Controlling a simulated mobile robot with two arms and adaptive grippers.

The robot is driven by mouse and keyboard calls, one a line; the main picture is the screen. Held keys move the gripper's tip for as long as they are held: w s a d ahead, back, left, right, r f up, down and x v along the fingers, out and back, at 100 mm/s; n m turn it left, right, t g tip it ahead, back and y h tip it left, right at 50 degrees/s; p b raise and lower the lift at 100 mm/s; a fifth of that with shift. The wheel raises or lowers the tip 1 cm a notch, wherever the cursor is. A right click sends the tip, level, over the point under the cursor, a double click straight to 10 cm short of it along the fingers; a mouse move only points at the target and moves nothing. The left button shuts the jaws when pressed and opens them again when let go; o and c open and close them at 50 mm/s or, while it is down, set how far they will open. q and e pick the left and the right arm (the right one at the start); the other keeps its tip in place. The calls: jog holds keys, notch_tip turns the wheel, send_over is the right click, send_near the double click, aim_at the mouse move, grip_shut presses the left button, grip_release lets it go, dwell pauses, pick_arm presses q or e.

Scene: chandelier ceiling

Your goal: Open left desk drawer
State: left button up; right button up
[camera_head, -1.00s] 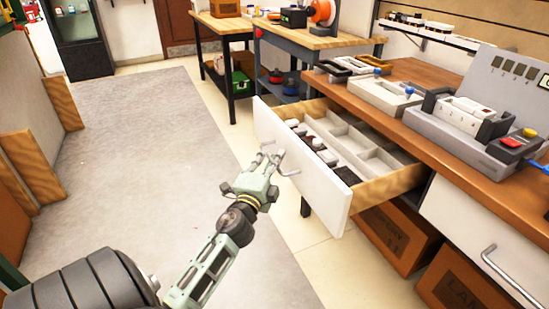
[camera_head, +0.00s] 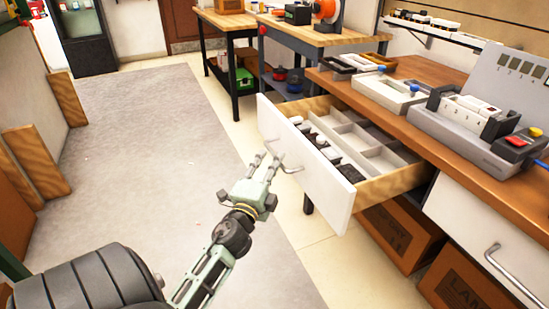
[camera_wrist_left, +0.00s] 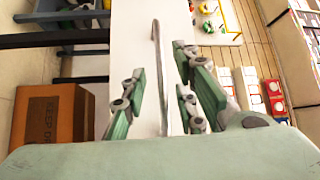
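The left desk drawer (camera_head: 338,194) stands well pulled out, with its white front facing me and its grey compartments showing. Its metal handle (camera_head: 291,169) sticks out from the front. In the left wrist view the handle (camera_wrist_left: 158,75) is a thin bar before the white drawer front (camera_wrist_left: 133,45). My left gripper (camera_head: 267,161) is open just in front of the handle, on its left side in the head view. In the left wrist view the handle appears between its spread fingers (camera_wrist_left: 160,100), which do not grip it. My right gripper is out of view.
The wooden desk (camera_head: 437,80) bears trays and a grey device (camera_head: 470,130). A closed drawer (camera_head: 485,235) is at right. Cardboard boxes (camera_head: 398,232) stand below. Other workbenches (camera_head: 315,38) are behind. The grey floor mat (camera_head: 150,150) at left is clear.

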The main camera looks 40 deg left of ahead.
pick_arm(q)
jog(key=v, duration=0.8)
jog(key=shift+s, duration=0.2)
jog(key=shift+d, duration=0.1)
